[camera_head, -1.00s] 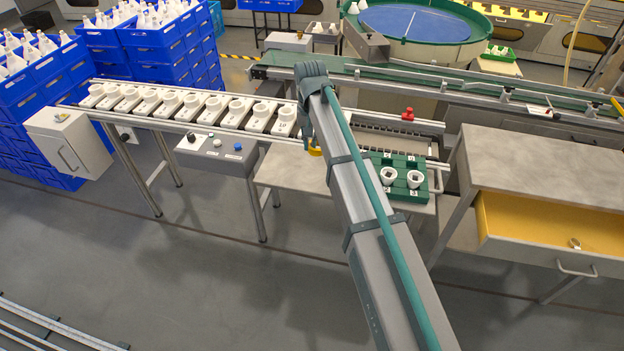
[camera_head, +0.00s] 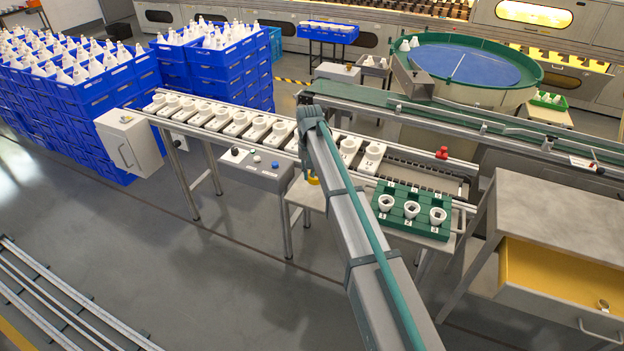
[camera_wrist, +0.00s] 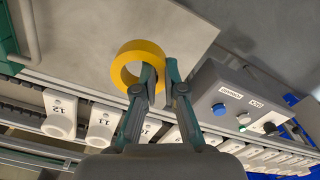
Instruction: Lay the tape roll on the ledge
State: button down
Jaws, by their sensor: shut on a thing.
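The yellow tape roll (camera_wrist: 118,66) is held at its rim between the fingertips of my gripper (camera_wrist: 161,82) in the wrist view. Only a bit of the tape roll (camera_head: 313,180) shows in the head view, beside my arm, which hides the gripper. Below the tape roll is a plain grey ledge (camera_wrist: 85,28), next to the grey control box. Part of this ledge (camera_head: 300,196) also shows in the head view between the control box and the green tray. Whether the tape roll touches the ledge, I cannot tell.
The control box (camera_head: 255,170) with buttons stands left of the ledge. A green tray (camera_head: 408,228) with white cups sits to the right. White numbered holders (camera_head: 215,118) line the rail behind. An open yellow drawer (camera_head: 560,275) is at the far right.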

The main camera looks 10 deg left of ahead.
aim_at(311, 189)
jog(key=w+f+p, duration=0.1)
jog(key=w+f, duration=0.2)
jog(key=shift+f, duration=0.2)
notch_tip(311, 189, down, 3)
jog(key=shift+w+d+r+p, duration=0.1)
jog(key=shift+w+r+p, duration=0.1)
jog(key=shift+p, duration=0.65)
jog(key=shift+f, duration=0.55)
jog(key=shift+f, duration=0.2)
jog(key=c, duration=1.3)
grip_release()
jog(key=shift+o, duration=0.2)
jog(key=shift+r, duration=0.1)
jog(key=shift+r, duration=0.1)
notch_tip(311, 189, up, 12)
jog(key=b, duration=0.3)
jog(key=shift+b, duration=0.35)
